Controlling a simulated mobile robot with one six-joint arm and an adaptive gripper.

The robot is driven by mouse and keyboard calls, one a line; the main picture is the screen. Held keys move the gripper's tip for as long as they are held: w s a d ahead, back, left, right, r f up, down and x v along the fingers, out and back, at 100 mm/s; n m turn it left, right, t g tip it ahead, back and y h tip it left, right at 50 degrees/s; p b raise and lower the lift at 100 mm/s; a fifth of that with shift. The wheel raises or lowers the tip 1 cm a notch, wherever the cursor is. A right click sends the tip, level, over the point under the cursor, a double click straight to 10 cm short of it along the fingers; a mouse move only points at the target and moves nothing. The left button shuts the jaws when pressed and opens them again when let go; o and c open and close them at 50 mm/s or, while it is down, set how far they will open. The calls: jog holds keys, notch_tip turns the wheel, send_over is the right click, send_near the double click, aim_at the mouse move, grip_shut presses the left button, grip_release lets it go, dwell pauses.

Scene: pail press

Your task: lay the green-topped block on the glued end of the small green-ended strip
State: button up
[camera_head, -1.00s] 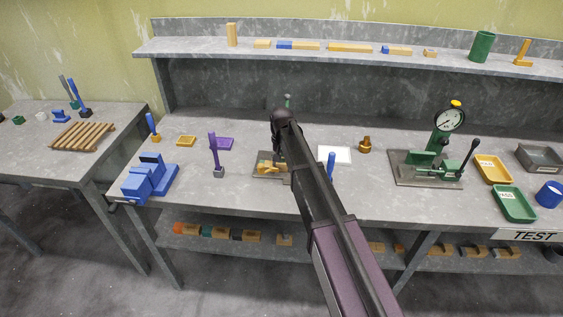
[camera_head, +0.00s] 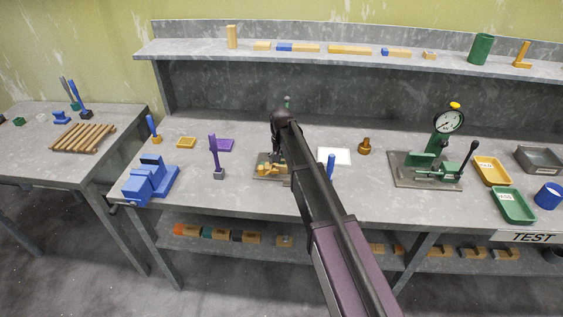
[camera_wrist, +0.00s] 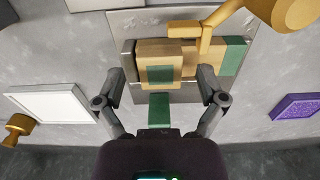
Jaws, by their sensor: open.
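In the wrist view the green-topped block (camera_wrist: 160,75) is pale wood with a green square on its upper face. It appears to lie over the left part of the small strip (camera_wrist: 205,56), whose green end (camera_wrist: 234,55) shows at the right. The block hides what is under it, so I cannot see the glue. My gripper (camera_wrist: 161,77) is open, with one finger left and one right of the block, apparently apart from it. In the head view my arm hides most of this spot.
The pieces lie on a metal plate (camera_wrist: 150,20) with a yellow clamp arm (camera_wrist: 208,32) over the strip. A white panel (camera_wrist: 52,103) and purple tray (camera_wrist: 296,106) lie to either side. In the head view a blue vise (camera_head: 150,181) and gauge press (camera_head: 440,150) stand farther off.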

aim_at(282, 164)
notch_tip(282, 164, up, 11)
jog(key=p, duration=1.1)
jog(key=shift+r, duration=0.2)
dwell(0.4)
jog(key=s+d, duration=2.3)
jog(key=s, duration=0.3)
